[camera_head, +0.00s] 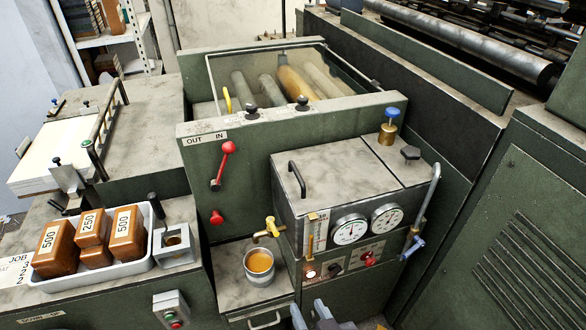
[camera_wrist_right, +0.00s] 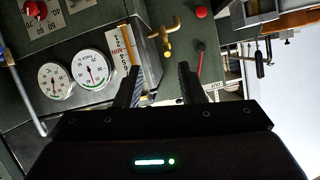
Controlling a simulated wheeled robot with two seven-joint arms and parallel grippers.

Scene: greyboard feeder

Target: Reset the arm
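My right gripper (camera_head: 310,315) shows at the bottom edge of the head view, in front of the machine and below its gauges. In the right wrist view the two dark fingers of this gripper (camera_wrist_right: 160,84) stand apart with nothing between them, so it is open and empty. The wrist view looks toward the machine front, which appears turned over. My left gripper is not in the head view.
A metal cup (camera_head: 260,268) of amber liquid stands under a brass tap (camera_head: 271,229). The green machine (camera_head: 330,190) carries two gauges (camera_head: 350,229), a red lever (camera_head: 225,165) and a blue-handled valve (camera_head: 412,245). A white tray (camera_head: 100,276) of brown weights stands left.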

